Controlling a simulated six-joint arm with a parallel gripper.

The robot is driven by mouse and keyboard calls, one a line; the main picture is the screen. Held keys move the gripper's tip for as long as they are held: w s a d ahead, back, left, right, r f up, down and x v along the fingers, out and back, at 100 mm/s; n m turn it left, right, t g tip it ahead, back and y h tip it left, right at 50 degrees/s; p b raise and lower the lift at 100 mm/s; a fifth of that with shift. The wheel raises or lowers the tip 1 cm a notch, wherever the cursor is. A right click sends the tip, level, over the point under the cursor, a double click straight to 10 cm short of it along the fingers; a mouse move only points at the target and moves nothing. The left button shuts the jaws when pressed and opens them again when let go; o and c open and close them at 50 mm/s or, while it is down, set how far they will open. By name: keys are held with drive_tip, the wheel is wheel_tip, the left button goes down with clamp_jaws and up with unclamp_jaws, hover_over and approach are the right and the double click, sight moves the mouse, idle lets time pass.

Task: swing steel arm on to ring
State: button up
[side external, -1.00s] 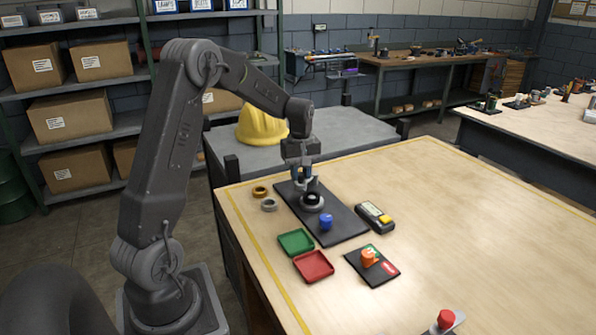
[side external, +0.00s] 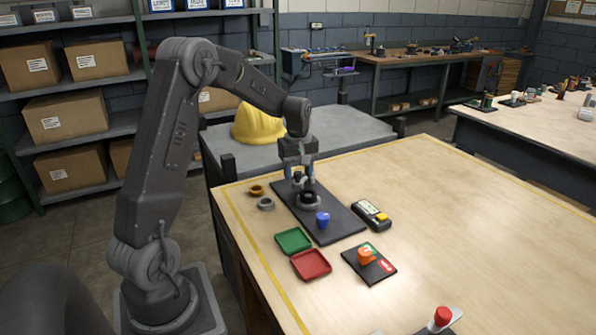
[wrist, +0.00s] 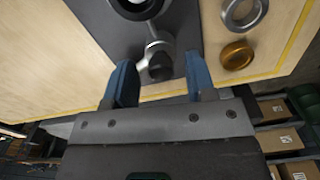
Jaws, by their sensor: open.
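My gripper (side external: 299,178) is open above the far part of a dark plate (side external: 345,229). A short steel arm with a dark knob (wrist: 158,64) lies between my spread blue fingertips in the wrist view, touching neither finger there. Its height relative to the fingertips is hard to tell. Just beyond it on the plate stands a grey ring with a black centre (side external: 308,198), partly cut off at the top of the wrist view (wrist: 138,8). The arm's exact contact with this ring is unclear.
A blue knob (side external: 322,219) stands on the plate's near half. Green (side external: 293,241) and red (side external: 311,264) trays, a meter (side external: 371,214) and an orange part (side external: 366,257) are nearby. The table's right side is mostly clear.

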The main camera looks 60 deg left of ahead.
sight(298, 172)
wheel_tip(298, 172, up, 14)
idle(0.6)
drive_tip(key=shift+d, duration=0.1)
drive_tip(key=s+d+r+m+t, duration=0.1)
drive_tip(key=s+d+m+t, duration=0.1)
drive_tip(key=s+d+m, duration=0.6)
drive_tip(key=s+d+r+m+t, duration=0.2)
drive_tip(key=s+d+m, duration=0.1)
drive_tip(key=d, duration=0.9)
drive_tip(key=s+d+f+m+t, duration=0.1)
drive_tip(key=s+d+f+m, duration=0.3)
drive_tip(key=s, duration=0.4)
drive_tip(key=shift+s+d+f+m+t, duration=0.2)
drive_tip(key=shift+d+m+t, duration=0.1)
drive_tip(key=shift+d+m, duration=0.5)
drive_tip(key=shift+w, duration=0.1)
